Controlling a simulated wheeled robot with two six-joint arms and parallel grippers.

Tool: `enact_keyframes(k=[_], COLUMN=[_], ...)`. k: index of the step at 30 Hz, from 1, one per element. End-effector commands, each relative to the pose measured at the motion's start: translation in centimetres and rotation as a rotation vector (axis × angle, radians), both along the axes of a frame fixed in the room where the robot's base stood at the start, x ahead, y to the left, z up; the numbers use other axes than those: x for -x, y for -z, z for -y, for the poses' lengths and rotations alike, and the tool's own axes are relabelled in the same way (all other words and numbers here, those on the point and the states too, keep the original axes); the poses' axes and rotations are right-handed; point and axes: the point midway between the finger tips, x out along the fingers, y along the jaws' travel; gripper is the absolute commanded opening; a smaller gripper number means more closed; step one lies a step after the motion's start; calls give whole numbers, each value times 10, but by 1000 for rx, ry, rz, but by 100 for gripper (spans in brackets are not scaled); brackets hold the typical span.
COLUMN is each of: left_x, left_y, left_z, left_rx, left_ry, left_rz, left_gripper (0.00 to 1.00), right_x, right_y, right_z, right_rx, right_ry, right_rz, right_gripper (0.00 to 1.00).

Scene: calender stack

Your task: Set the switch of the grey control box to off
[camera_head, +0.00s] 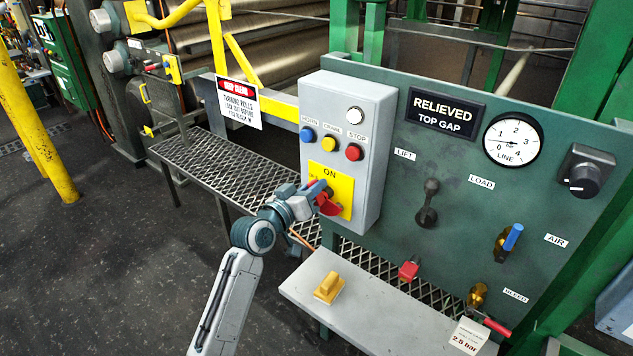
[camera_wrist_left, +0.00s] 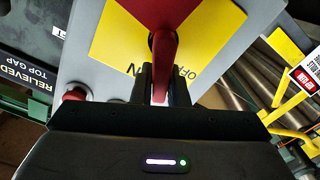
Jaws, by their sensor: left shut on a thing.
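The grey control box (camera_head: 341,109) is mounted on the left part of the green panel. A yellow plate (camera_head: 345,187) on its lower front carries the word ON at its top. The red switch (camera_head: 328,206) sits on this plate, partly hidden by my left gripper (camera_head: 318,192). In the left wrist view the red switch handle (camera_wrist_left: 165,50) runs between the two dark fingers of the gripper (camera_wrist_left: 160,88), which are shut on it. Part of the word OFF shows just right of the handle there. I cannot tell exactly which mark the handle points to. My right gripper is not in view.
Blue, yellow and red buttons (camera_head: 353,152) and a white lamp (camera_head: 355,114) are above the yellow plate. A black lever (camera_head: 427,205) and valves are to the right.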

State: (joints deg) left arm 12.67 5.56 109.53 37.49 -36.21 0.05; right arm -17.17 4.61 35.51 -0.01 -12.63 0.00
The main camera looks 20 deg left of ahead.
Motion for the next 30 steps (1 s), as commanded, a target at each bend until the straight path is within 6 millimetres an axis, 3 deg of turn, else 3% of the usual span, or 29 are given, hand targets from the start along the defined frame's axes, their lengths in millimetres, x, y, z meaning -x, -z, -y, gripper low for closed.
enact_keyframes(k=[12, 30], left_x=[-4, -6], left_y=[6, 24], left_z=[-10, -17], left_rx=[373, 871], left_ry=[-1, -2], left_rz=[-138, -320], left_gripper=[0, 0], right_x=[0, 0], right_y=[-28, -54], right_z=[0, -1], right_rx=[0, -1], right_ry=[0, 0], right_rz=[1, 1], right_gripper=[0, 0])
